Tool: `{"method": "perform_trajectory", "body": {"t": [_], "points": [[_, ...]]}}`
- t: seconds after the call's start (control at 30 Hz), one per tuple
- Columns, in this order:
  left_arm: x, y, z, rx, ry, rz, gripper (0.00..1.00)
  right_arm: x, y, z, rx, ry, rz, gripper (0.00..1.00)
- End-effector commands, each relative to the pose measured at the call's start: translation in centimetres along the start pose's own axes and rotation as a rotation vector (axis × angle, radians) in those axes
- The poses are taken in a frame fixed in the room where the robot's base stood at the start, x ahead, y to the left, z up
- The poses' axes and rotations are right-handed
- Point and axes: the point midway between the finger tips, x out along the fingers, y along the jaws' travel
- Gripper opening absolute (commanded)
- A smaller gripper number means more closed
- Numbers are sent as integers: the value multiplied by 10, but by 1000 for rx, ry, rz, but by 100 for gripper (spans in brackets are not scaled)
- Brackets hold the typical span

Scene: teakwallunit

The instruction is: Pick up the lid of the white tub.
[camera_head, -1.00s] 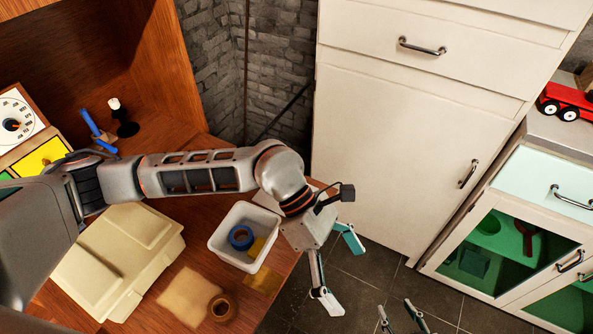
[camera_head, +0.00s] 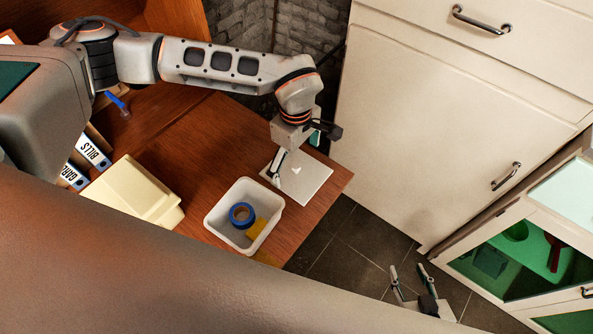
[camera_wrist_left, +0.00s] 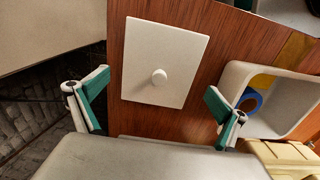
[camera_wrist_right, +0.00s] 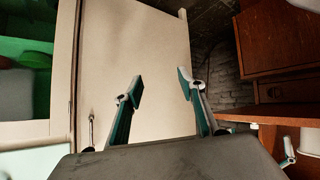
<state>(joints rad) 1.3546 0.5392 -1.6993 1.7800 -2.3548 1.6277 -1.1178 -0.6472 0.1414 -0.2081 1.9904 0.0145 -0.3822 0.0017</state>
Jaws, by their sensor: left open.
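The white lid (camera_head: 308,181) is a flat square plate lying on the wooden desk near its corner, beside the white tub. My left gripper (camera_head: 290,172) is above the lid. In its wrist view its open fingers (camera_wrist_left: 155,101) stand on either side of the lid, apart from it. The open white tub (camera_head: 216,212) holds a blue tape roll (camera_head: 241,215) and something yellow. My right gripper (camera_head: 409,280) is over the floor; its fingers (camera_wrist_right: 158,88) are apart and empty.
A cream box (camera_head: 130,190) stands left of the tub, with binders (camera_head: 91,152) behind it. A tall white cabinet (camera_head: 420,130) stands right of the desk (camera_head: 190,150). The desk is bare behind the tub. A low glass-fronted cabinet (camera_head: 470,240) is at the right.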

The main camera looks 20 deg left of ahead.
Motion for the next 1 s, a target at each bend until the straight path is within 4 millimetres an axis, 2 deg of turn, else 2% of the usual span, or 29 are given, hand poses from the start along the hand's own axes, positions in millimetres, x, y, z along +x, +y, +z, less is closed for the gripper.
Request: {"method": "perform_trajectory", "body": {"t": [0.03, 0.2, 0.47, 0.83, 0.87, 1.0], "points": [[10, -1, 0, -2, -2, -5, 100, 1, 0, 0, -1, 1, 1, 40], [25, 0, 0, 0, -2, -2, 100, 3, 3, -4, -4, 11, 6, 40], [26, 0, 0, 1, -1, -1, 100, 5, 8, -12, -6, 23, 14, 40], [27, 0, 0, 1, -1, -2, 4, 5, 7, -10, -4, 19, 12, 40], [27, 0, 0, 1, -1, -2, 0, 5, 7, -9, -4, 18, 12, 40], [28, -1, 0, 1, -1, -3, 0, 4, 5, -6, -3, 13, 9, 40]]}}
